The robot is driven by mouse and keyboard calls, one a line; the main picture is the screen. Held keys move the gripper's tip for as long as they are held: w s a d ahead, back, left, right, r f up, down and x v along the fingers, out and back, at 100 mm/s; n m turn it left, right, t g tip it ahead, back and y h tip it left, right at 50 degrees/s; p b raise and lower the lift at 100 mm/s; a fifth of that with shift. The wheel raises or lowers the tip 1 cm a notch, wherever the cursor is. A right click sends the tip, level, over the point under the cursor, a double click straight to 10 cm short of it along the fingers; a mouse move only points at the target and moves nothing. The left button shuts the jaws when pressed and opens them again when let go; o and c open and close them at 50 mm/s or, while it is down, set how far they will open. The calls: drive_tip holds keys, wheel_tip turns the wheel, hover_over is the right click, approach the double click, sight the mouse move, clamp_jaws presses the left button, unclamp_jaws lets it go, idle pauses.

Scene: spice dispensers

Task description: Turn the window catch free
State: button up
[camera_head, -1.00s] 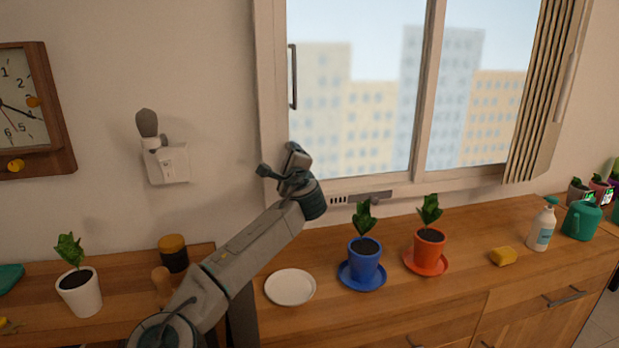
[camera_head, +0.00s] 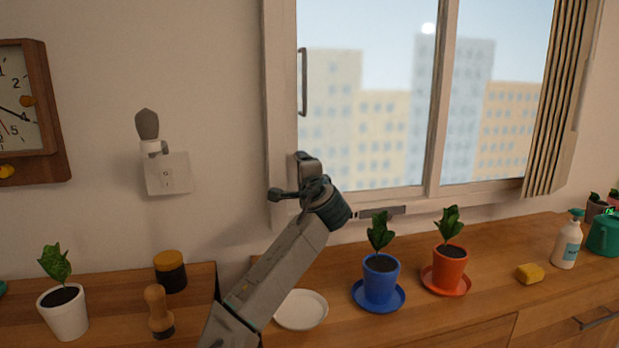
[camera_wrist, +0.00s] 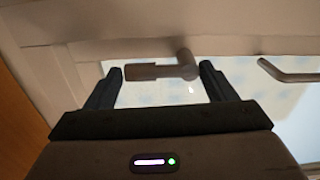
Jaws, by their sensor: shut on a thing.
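In the head view my gripper (camera_head: 300,190) is at the lower left corner of the window frame (camera_head: 282,100). My wrist and fingers hide most of the catch there. The window (camera_head: 365,110) looks shut in the head view.
A long vertical handle (camera_head: 303,82) is on the window's left side, above my gripper. A blue pot (camera_head: 380,282) and an orange pot (camera_head: 450,268) stand on the counter below. A white plate (camera_head: 300,310) lies beside my arm.

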drive_tip(key=shift+f, duration=0.3)
drive_tip(key=o, duration=1.3)
drive_tip(key=shift+a, duration=0.15)
drive_tip(key=shift+o, duration=0.2)
drive_tip(key=shift+r, duration=0.15)
drive_tip(key=shift+s, duration=0.1)
drive_tip(key=v, duration=1.3)
drive_tip(key=shift+s, duration=0.3)
